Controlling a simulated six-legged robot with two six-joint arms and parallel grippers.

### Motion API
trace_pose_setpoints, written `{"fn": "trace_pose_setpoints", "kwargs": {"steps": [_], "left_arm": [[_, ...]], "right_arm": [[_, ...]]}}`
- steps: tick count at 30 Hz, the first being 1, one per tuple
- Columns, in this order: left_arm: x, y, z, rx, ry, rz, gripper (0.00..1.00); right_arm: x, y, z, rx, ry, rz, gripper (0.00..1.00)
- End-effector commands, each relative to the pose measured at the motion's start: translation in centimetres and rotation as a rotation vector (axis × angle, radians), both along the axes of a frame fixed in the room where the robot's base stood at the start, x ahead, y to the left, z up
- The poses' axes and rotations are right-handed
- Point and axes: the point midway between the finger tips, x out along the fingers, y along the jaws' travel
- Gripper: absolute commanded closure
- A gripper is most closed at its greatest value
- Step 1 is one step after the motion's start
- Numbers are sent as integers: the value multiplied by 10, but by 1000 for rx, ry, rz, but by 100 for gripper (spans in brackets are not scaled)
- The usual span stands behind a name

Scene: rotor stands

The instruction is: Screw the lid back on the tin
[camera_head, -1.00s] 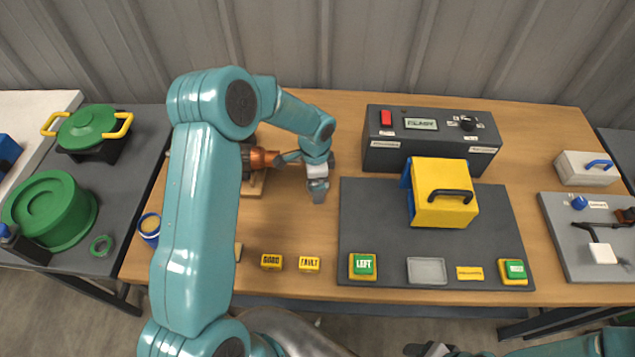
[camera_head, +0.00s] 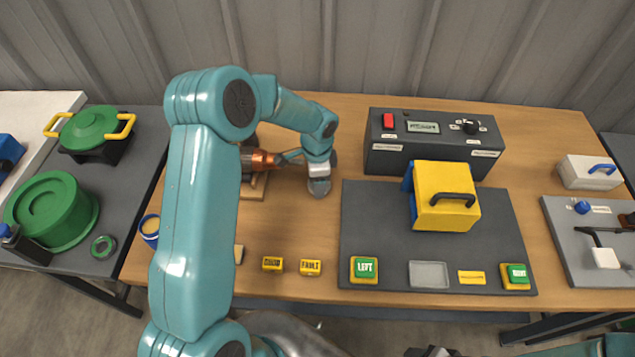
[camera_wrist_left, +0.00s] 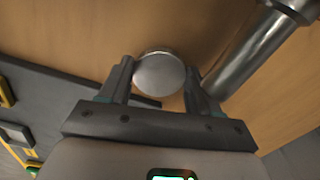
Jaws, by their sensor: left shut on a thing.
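A round, smooth silver metal lid (camera_wrist_left: 160,73) shows between the fingers of my left gripper (camera_wrist_left: 160,90) in the left wrist view. The fingers stand on either side of it and the gripper is shut on it. In the head view my left gripper (camera_head: 319,186) is low over the wooden table, left of the dark grey mat. Whether the tin is under the lid cannot be seen; no tin body shows there. Dark parts of my right gripper (camera_head: 430,351) are cut off at the bottom edge, so its jaws cannot be read.
A copper and dark motor-like part (camera_head: 262,160) on a wooden stand is close left of my left gripper. A blue-rimmed can (camera_head: 150,229) stands at the table's left edge. The grey control box (camera_head: 400,160) and yellow case (camera_head: 445,190) are to the right.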

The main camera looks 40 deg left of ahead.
Motion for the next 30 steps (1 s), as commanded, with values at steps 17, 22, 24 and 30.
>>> {"fn": "trace_pose_setpoints", "kwargs": {"steps": [17,22,24,30], "left_arm": [[1,0,130,1,-6,-1,70],[0,0,160,0,-4,-2,70],[1,0,169,1,-2,-2,70],[0,0,184,1,-1,-1,70]], "right_arm": [[0,0,-13,0,0,0,43],[0,0,-14,0,0,0,43],[0,0,-14,0,0,0,43],[0,0,-14,0,0,0,43]]}}
